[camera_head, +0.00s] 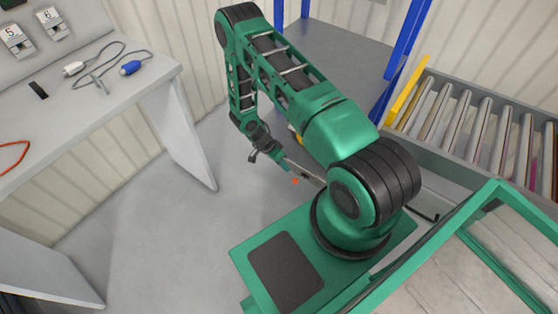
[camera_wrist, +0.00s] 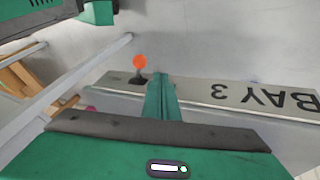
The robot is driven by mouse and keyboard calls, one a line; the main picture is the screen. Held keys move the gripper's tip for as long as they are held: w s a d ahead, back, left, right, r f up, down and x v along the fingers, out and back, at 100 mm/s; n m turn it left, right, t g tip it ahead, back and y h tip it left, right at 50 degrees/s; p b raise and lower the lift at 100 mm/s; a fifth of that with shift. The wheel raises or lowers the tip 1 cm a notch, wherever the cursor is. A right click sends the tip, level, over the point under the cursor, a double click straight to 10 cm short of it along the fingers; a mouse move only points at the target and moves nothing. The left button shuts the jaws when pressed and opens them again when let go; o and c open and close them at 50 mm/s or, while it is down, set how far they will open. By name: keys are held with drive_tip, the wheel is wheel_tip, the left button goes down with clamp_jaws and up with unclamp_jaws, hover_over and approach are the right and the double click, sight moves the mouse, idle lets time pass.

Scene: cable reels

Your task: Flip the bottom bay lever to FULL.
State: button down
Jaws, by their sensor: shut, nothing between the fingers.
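In the wrist view a grey plate lettered BAY 3 (camera_wrist: 225,94) appears upside down. A lever with an orange ball knob (camera_wrist: 139,62) on a dark base stands at the plate's left end. No FULL mark is readable. My gripper (camera_wrist: 160,80) is shut and empty, its green fingers together just right of the lever in the picture. I cannot tell whether they touch it. In the head view my gripper (camera_head: 287,164) is low beside my base, and a small orange spot, likely the knob (camera_head: 295,181), shows near its tip. Most of the bay is hidden by my arm.
A roller conveyor (camera_head: 460,115) with a yellow edge and blue posts (camera_head: 405,50) stands at right. A grey workbench (camera_head: 90,110) with cables and numbered boxes is at left. The floor (camera_head: 165,235) between the bench and my base is clear.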

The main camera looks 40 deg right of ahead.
sight(295, 179)
drive_tip(key=shift+s+d+f, duration=0.1)
drive_tip(key=shift+s+f, duration=0.35)
drive_tip(key=shift+s, duration=0.35)
drive_tip(key=shift+s+d+f, duration=0.1)
drive_tip(key=shift+s+f, duration=0.3)
drive_tip(key=shift+s, duration=0.35)
drive_tip(key=shift+s+a+n+t, duration=0.25)
drive_tip(key=shift+s+n+t, duration=0.1)
drive_tip(key=shift+n, duration=0.25)
drive_tip(key=s+n, duration=0.1)
drive_tip(key=s+n+t+h, duration=0.1)
drive_tip(key=n, duration=0.1)
drive_tip(key=shift+a, duration=0.2)
drive_tip(key=s+n+t, duration=0.1)
drive_tip(key=n, duration=0.1)
drive_tip(key=shift+s+n, duration=0.1)
drive_tip(key=shift+n, duration=0.2)
drive_tip(key=shift+d, duration=0.1)
drive_tip(key=shift+w+d, duration=0.25)
drive_tip(key=shift+w, duration=0.45)
